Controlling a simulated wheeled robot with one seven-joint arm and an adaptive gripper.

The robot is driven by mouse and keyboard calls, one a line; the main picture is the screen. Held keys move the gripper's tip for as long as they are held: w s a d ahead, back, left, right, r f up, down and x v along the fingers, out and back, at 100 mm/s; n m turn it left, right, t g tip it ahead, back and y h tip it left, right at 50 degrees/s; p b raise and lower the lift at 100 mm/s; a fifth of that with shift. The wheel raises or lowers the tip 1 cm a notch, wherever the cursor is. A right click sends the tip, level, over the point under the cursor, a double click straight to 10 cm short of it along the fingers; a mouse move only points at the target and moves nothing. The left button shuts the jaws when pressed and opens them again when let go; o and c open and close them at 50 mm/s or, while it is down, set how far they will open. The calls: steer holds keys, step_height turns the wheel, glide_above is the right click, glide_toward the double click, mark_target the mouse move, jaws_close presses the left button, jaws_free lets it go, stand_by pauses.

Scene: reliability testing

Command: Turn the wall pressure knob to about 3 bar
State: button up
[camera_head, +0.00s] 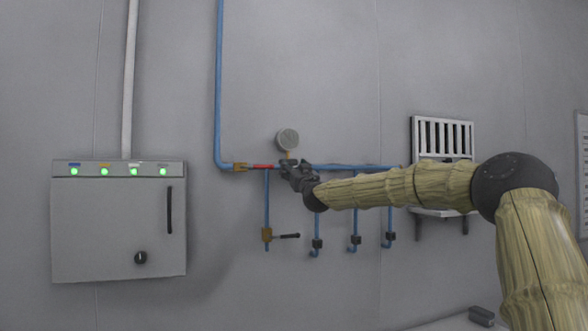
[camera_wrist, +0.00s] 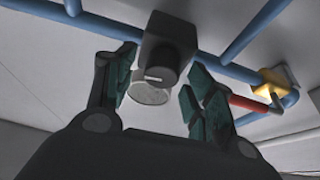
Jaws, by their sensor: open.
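The pressure knob (camera_wrist: 161,74) is a dark round knob with a pale mark, on the front of a dark square block (camera_wrist: 168,38) on the blue pipe in the wrist view. The round gauge (camera_wrist: 150,95) shows beside it, tilted and partly covered; its reading cannot be made out. In the head view, the gauge (camera_head: 287,139) is on the wall above the pipe, and the knob is hidden behind my gripper (camera_head: 290,172). In the wrist view, my gripper (camera_wrist: 158,82) is open, with one finger on each side of the knob; I cannot tell whether they touch it.
A lever valve (camera_head: 267,235) and several drop pipes hang below. A grey control box (camera_head: 118,220) stands left; a barred white rack (camera_head: 443,136) is right.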

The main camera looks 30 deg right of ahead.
steer(key=shift+c, duration=0.2)
steer(key=c, duration=1)
steer(key=shift+o, duration=0.2)
steer(key=shift+f+m+b, duration=0.1)
steer(key=shift+m+b, duration=0.2)
steer(key=shift+b, duration=0.05)
steer(key=m+g+h+b, duration=0.1)
steer(key=m, duration=0.2)
steer(key=m+g+h+b, duration=0.1)
steer(key=m+h, duration=0.1)
steer(key=m, duration=0.1)
steer(key=m+g+h+b, duration=0.1)
steer(key=m+b, duration=0.1)
steer(key=m, duration=0.2)
steer(key=shift+a+h, duration=0.1)
steer(key=shift+h, duration=0.2)
steer(key=shift+m, duration=0.4)
